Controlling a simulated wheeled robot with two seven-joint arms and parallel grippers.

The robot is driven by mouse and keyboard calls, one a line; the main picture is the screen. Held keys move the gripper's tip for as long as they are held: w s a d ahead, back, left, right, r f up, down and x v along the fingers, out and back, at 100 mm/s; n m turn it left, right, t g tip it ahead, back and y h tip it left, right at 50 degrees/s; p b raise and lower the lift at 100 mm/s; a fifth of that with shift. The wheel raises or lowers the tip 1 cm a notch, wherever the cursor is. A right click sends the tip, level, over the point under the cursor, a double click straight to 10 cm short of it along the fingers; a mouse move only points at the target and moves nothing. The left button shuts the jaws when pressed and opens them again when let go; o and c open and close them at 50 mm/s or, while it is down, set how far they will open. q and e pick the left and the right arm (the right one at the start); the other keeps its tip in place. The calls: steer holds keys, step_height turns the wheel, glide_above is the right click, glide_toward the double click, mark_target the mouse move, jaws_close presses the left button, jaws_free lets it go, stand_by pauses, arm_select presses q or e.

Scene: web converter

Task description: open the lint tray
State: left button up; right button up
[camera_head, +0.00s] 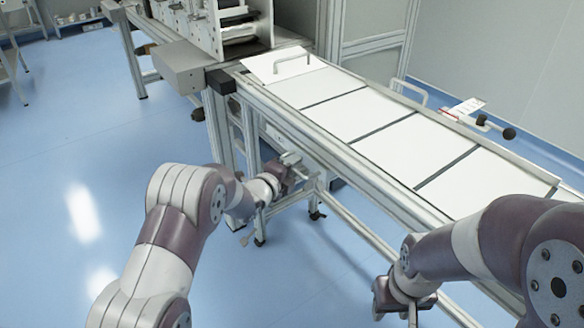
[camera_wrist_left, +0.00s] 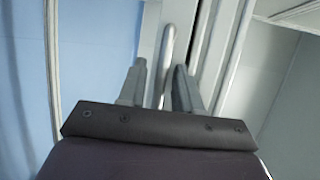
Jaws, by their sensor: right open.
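The lint tray seems to be the pale box front (camera_head: 288,140) under the near side of the long table, partly hidden by the frame and my left arm. My left gripper (camera_head: 300,168) is at this front. In the left wrist view a slim metal handle bar (camera_wrist_left: 167,48) runs between the two fingers of my left gripper (camera_wrist_left: 160,75). The fingers stand a small way apart with the bar between them; I cannot tell whether they touch it. My right gripper (camera_head: 405,305) is open below the table's near edge, far from the tray, its fingertips partly cut off.
The long table (camera_head: 400,140) has white panels on top and a metal frame. A grey box (camera_head: 180,67) and a machine (camera_head: 240,25) stand at its far left end. Table legs and a lower rail (camera_head: 350,222) are close to my left gripper. Blue floor (camera_head: 85,120) at left is clear.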

arm_select(q)
jaws_close()
steer(key=shift+s+a, duration=0.1)
steer(key=s+a, duration=1.1)
steer(key=a, duration=0.4)
steer(key=shift+s+a+b, duration=0.15)
steer(key=shift+a+b, duration=0.05)
steer(key=shift+b, duration=0.1)
steer(key=shift+o, duration=1.2)
jaws_free()
steer(key=p+v, duration=0.1)
steer(key=v, duration=1.1)
steer(key=shift+s+a, duration=0.15)
steer(key=shift+s, duration=0.1)
